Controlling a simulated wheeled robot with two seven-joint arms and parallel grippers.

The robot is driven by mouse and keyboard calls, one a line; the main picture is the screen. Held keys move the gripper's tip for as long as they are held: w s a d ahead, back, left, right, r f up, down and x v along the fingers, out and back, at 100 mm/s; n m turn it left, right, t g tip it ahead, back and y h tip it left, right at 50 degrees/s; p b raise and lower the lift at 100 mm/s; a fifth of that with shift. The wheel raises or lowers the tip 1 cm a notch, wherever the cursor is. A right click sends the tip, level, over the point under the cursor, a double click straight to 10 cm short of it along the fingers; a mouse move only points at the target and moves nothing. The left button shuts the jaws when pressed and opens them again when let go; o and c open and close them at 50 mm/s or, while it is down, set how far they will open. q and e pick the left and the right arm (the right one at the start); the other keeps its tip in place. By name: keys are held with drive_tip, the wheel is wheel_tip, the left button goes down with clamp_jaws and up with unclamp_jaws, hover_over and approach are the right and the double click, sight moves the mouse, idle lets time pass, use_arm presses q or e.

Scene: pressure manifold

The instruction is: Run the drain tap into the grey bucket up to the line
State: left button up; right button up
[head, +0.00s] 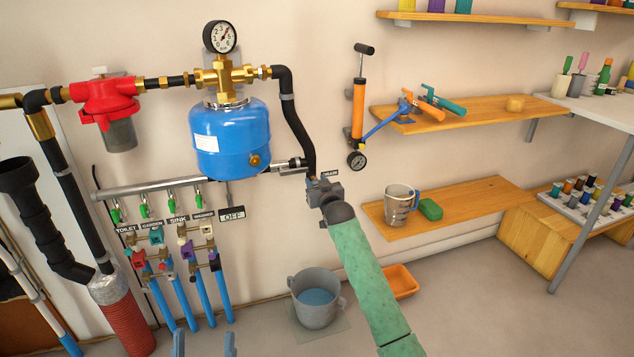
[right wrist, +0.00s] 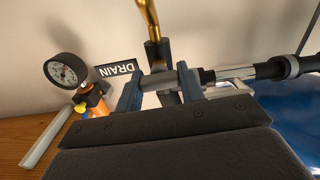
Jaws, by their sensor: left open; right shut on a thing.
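The grey bucket (head: 335,316) stands on a mat on the floor in the head view, with blue water inside. I cannot make out a fill line on it. My right gripper (head: 322,187) is up at the drain tap, beside the DRAIN label (head: 330,173). In the right wrist view its fingers (right wrist: 158,86) are shut on the grey handle of the drain tap (right wrist: 157,79), and a brass spout (right wrist: 146,18) shows beyond. I see no clear stream of water. My left gripper (head: 204,344) is open and empty at the bottom edge of the head view.
A blue pressure tank (head: 232,138) with a gauge (head: 221,37) hangs above left. Several valves with blue pipes (head: 183,303) stand left of the bucket. An orange tray (head: 402,281) lies right of it. A shelf (head: 480,203) holds a jug (head: 399,204) and a green sponge (head: 430,209).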

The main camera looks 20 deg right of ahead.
drive_tip(key=shift+n+p, duration=0.3)
drive_tip(key=shift+p, duration=0.15)
use_arm(q)
drive_tip(key=w+d+f+g+y+p, duration=0.15)
drive_tip(key=f+g, duration=0.25)
drive_tip(key=f, duration=0.7)
drive_tip(key=w+d+f+g+y, duration=0.1)
drive_tip(key=w+f+g, duration=0.25)
drive_tip(key=f, duration=0.75)
use_arm(e)
drive_tip(key=shift+n, duration=0.4)
drive_tip(key=shift+n+p, duration=0.35)
drive_tip(key=shift+n, duration=0.05)
drive_tip(key=shift+n+p, duration=0.4)
drive_tip(key=shift+p, duration=0.1)
use_arm(q)
drive_tip(key=s+f+g, duration=0.4)
drive_tip(key=s+f, duration=0.1)
drive_tip(key=f, duration=0.6)
drive_tip(key=s+a+f+g+y, duration=0.1)
drive_tip(key=s+f+g, duration=0.4)
drive_tip(key=f, duration=0.7)
drive_tip(key=shift+n, duration=0.4)
drive_tip(key=shift+f+g, duration=0.1)
drive_tip(key=shift+g, duration=0.15)
use_arm(e)
drive_tip(key=o, duration=1)
use_arm(q)
drive_tip(key=shift+y, duration=0.25)
